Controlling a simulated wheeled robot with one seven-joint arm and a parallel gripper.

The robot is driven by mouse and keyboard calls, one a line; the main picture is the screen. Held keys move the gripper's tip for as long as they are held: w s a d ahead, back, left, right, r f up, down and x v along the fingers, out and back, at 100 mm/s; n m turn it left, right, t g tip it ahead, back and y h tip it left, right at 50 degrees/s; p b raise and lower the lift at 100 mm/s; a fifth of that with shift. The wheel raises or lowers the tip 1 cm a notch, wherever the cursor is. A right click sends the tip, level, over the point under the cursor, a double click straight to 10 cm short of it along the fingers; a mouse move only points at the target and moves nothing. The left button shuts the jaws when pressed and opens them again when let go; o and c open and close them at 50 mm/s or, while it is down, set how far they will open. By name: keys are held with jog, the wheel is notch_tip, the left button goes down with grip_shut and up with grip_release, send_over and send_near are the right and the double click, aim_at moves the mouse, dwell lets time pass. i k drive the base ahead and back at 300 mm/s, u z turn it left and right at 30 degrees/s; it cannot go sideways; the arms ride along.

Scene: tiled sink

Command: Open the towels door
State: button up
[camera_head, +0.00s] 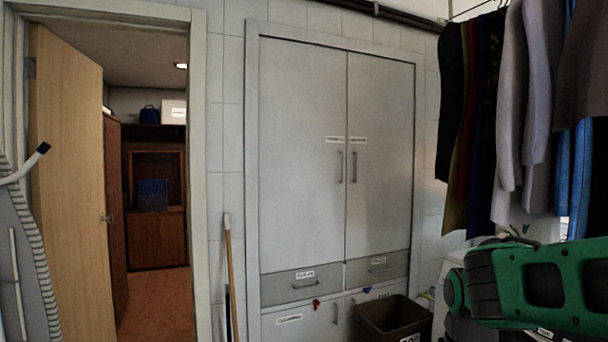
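A tall grey-white built-in cabinet stands against the tiled wall. Its left tall door (300,150) and right tall door (382,120) are both shut. Each has a vertical handle near the middle seam, the left handle (340,167) and the right handle (354,167), under small white labels. Below are two shut drawers, then a lower left door (290,332) and a lower right door, largely hidden by a bin. The labels are too small to read, so I cannot tell which door is the towels door. My green and black arm shows at the lower right; its gripper fingers are not visible.
A brown bin (392,316) stands before the cabinet's lower right. Clothes (530,110) hang at the upper right. A broom handle (230,270) leans left of the cabinet. A wooden room door (68,180) stands open at left; an ironing-board-like object (25,250) is nearby.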

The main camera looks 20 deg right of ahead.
aim_at(302, 86)
jog(key=u, duration=0.3)
jog(key=i, duration=1.55)
jog(key=z, duration=0.6)
jog(key=i, duration=0.5)
jog(key=z, duration=0.35)
